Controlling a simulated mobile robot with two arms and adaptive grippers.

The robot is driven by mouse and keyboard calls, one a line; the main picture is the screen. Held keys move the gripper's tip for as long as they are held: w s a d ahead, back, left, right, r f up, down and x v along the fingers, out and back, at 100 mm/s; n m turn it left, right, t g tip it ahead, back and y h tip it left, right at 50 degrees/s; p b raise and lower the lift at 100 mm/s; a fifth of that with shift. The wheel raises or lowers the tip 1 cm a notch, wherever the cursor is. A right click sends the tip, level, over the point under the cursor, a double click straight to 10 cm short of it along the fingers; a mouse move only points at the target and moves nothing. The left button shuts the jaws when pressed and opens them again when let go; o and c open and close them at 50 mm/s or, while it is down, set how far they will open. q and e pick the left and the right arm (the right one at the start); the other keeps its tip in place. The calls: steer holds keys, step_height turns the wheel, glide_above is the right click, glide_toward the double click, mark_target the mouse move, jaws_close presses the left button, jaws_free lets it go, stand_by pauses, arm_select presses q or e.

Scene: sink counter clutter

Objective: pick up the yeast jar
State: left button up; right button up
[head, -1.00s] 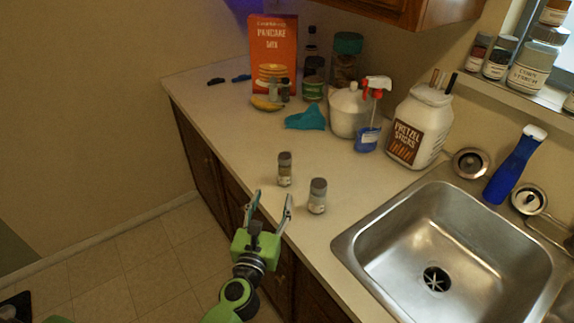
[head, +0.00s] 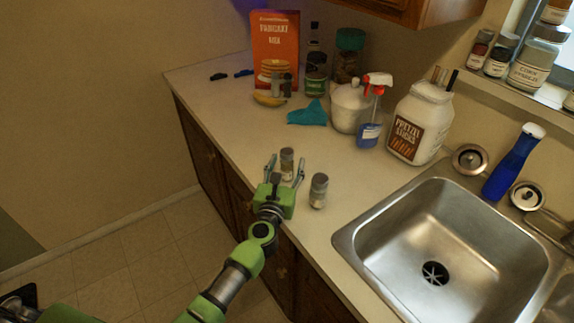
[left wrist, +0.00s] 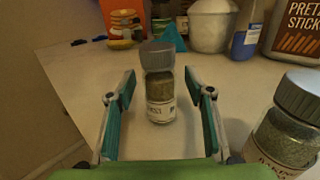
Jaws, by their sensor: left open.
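Two small spice-type jars with grey lids stand upright on the counter near its front edge; their labels are too small or blurred to tell which is the yeast jar. One jar (head: 287,166) stands between the open fingers of my left gripper (head: 286,160). In the left wrist view this jar (left wrist: 160,88) is centred between the fingers (left wrist: 160,84), with a gap on each side. The other jar (head: 319,190) stands just right of the gripper, and it also shows large at the right of the left wrist view (left wrist: 287,132). My right gripper is not in view.
A steel sink (head: 375,240) lies to the right. Behind stand a pretzel jar (head: 420,125), a spray bottle (head: 371,125), a white pot (head: 348,108) and a pancake mix box (head: 275,50). A teal cloth (head: 308,114) lies before them.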

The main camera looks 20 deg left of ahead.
arm_select(q)
steer(key=shift+r, duration=0.1)
steer(key=c, duration=1.3)
steer(key=shift+o, duration=0.2)
